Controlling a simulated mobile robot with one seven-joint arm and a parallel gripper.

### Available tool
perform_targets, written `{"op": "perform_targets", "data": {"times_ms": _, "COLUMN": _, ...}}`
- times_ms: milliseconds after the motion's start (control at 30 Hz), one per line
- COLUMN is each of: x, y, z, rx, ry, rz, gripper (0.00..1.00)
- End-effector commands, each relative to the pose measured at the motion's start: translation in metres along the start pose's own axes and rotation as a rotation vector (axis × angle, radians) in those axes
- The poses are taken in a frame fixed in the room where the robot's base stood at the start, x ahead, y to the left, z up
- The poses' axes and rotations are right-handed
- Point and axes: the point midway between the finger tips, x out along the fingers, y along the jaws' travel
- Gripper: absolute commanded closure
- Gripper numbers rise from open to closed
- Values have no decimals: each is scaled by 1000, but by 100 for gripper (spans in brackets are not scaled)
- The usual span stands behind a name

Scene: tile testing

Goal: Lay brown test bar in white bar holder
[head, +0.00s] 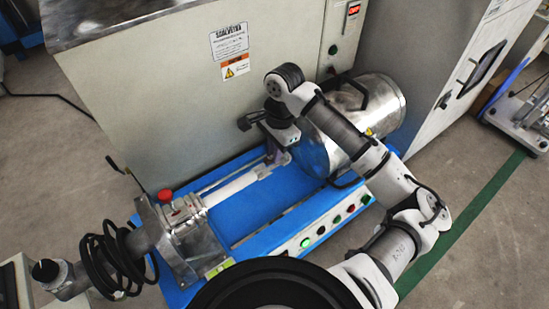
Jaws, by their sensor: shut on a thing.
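The white bar holder (234,187) looks like a pale horizontal rod reaching right from the metal clamp on the blue machine bed. My gripper (275,157) points down just beyond the right end of the holder, beside the steel drum. It is shut on a small brownish piece (285,158), which I take to be the brown test bar. Most of the bar is hidden by the fingers and too small to make out. Whether it touches the holder cannot be told.
The blue machine bed (240,218) carries a metal clamp block (190,238) with a red knob (165,195) at left and a steel drum (350,120) at right. Push buttons (321,230) line its front. A grey cabinet (180,90) stands close behind.

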Motion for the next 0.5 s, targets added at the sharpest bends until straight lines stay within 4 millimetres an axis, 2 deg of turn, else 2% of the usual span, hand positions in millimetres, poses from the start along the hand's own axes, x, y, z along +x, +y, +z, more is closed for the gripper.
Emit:
{"op": "perform_targets", "data": {"times_ms": 33, "x": 13, "y": 0, "z": -2, "rx": 1, "ry": 1, "rz": 2, "gripper": 100}}
{"op": "perform_targets", "data": {"times_ms": 100, "x": 21, "y": 0, "z": -3, "rx": 0, "ry": 1, "rz": 1, "gripper": 100}}
{"op": "perform_targets", "data": {"times_ms": 500, "x": 24, "y": 0, "z": -3, "rx": 0, "ry": -1, "rz": 0, "gripper": 100}}
